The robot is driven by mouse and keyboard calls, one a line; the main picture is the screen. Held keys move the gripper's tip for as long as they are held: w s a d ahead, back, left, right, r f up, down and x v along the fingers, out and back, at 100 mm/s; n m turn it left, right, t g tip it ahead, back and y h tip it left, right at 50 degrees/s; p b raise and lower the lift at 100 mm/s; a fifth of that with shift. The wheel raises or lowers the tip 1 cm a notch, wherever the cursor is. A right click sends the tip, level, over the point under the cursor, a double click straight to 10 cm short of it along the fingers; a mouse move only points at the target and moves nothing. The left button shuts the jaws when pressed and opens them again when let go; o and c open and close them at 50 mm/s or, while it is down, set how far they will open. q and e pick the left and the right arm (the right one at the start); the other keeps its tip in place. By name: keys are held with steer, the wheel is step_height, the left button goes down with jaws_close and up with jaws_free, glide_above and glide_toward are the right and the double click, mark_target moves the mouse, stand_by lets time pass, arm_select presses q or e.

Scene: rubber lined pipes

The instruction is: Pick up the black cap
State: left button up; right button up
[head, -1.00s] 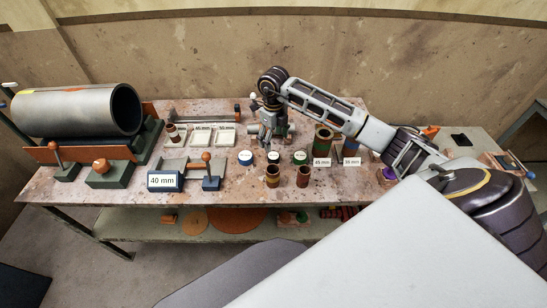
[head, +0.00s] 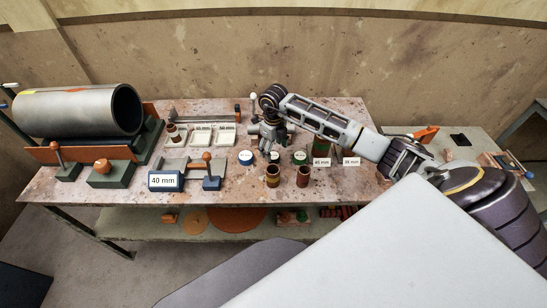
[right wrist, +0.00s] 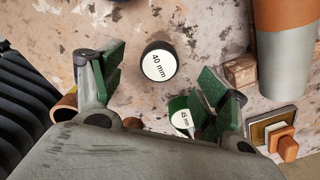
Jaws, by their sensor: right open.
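The black cap (right wrist: 160,62) lies on the table with its white "40 mm" label facing up. In the head view the black cap (head: 274,156) sits between the blue cap (head: 246,158) and the green cap (head: 300,158), partly behind my gripper. My right gripper (head: 268,143) is above and just behind it, pointing down. In the right wrist view my right gripper (right wrist: 159,64) is open and empty, with its green-padded fingers on either side of the cap, apart from it. My left gripper is not in view.
The green cap, labelled "45 mm" (right wrist: 181,121), is close to one finger in the wrist view. Two short brown pipes (head: 273,176) stand in front of the caps. A blue "40 mm" block (head: 165,181) and a large grey pipe (head: 78,110) are to the left.

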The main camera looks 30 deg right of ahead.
mark_target(273, 155)
steer(key=shift+f+p, duration=0.3)
steer(key=shift+f, duration=1.65)
steer(key=shift+c, duration=0.5)
steer(key=c, duration=0.8)
